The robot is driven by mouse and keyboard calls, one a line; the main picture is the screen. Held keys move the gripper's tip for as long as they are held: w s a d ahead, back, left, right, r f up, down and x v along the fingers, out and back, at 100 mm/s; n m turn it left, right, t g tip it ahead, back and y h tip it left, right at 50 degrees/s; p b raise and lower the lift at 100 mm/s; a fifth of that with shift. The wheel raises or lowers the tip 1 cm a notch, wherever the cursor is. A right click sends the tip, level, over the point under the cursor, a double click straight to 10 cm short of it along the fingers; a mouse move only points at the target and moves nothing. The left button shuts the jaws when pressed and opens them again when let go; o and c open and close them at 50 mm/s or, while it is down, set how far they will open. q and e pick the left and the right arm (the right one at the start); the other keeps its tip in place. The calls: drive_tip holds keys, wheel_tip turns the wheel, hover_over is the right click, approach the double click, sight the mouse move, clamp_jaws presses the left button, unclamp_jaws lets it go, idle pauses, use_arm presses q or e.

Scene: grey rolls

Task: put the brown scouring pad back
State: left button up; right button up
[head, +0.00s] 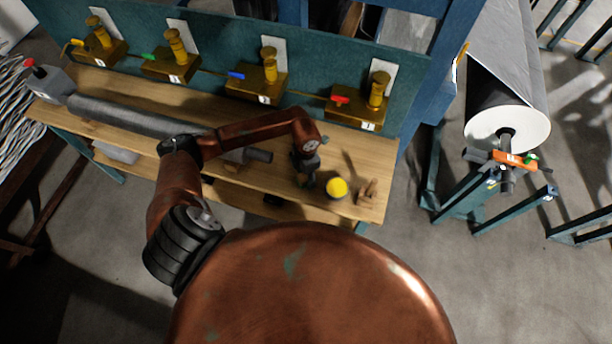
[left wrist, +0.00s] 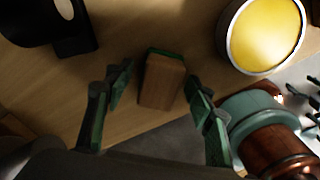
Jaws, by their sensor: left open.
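A brown scouring pad (left wrist: 162,82) with a green far edge shows in the left wrist view. It lies on the wooden bench top, between the two fingers of my left gripper (left wrist: 159,84). The fingers are open, with a gap on each side of the pad; I see no contact. In the head view my left gripper (head: 307,178) points down over the front right part of the bench (head: 230,172). The pad is not clearly seen there. My right gripper is in neither view.
A round tin with a yellow top (head: 337,188) stands close right of the gripper; it also shows in the left wrist view (left wrist: 262,32). Small brown pieces (head: 367,193) lie right of it. A long grey roll (head: 135,117) lies left. Brass valves (head: 257,84) line the back.

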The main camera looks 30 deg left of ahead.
use_arm(q)
wheel_tip(320, 180, up, 12)
drive_tip(key=shift+r+b, duration=0.15)
drive_tip(key=shift+b, duration=0.2)
idle(0.4)
